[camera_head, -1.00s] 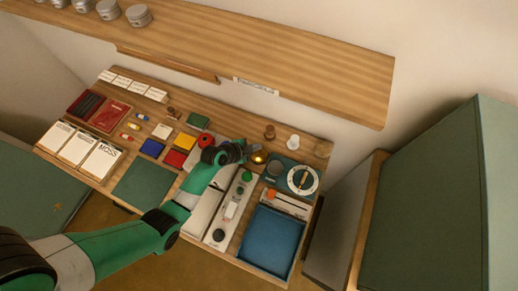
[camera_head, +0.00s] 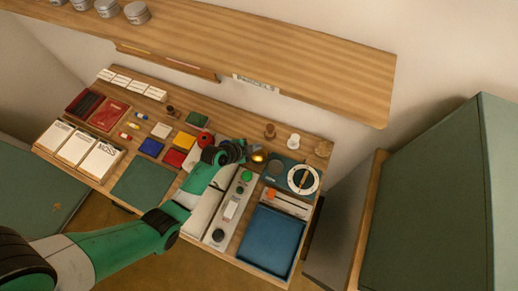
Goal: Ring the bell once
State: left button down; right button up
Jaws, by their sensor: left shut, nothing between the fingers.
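The bell appears to be the small brass dome (camera_head: 258,158) near the back of the table, right of its middle, with a bright glint on it. My left gripper (camera_head: 245,150) reaches in from the lower left and is shut, with nothing held. Its tip is right beside the brass dome, at its left and slightly above it in the picture. I cannot tell whether they touch. The gripper and wrist hide part of the table around the dome. My right gripper is not in view.
A teal box with a white dial (camera_head: 303,179) stands right of the dome. A grey panel with a green button (camera_head: 246,175) and a blue tray (camera_head: 269,240) lie in front. Wooden pegs stand behind. Colour squares and cards fill the left. A wooden shelf (camera_head: 270,55) hangs above.

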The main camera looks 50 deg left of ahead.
pick_arm(q)
jog(key=shift+f+b, duration=0.55)
jog(key=shift+f, duration=0.15)
dwell(0.6)
jog(key=shift+r, duration=0.15)
jog(key=shift+r+p, duration=0.9)
jog(key=shift+p, duration=0.05)
notch_tip(320, 180, up, 5)
jog(key=p, duration=0.4)
jog(key=shift+r+p, duration=0.1)
jog(key=shift+p, duration=0.2)
dwell(0.5)
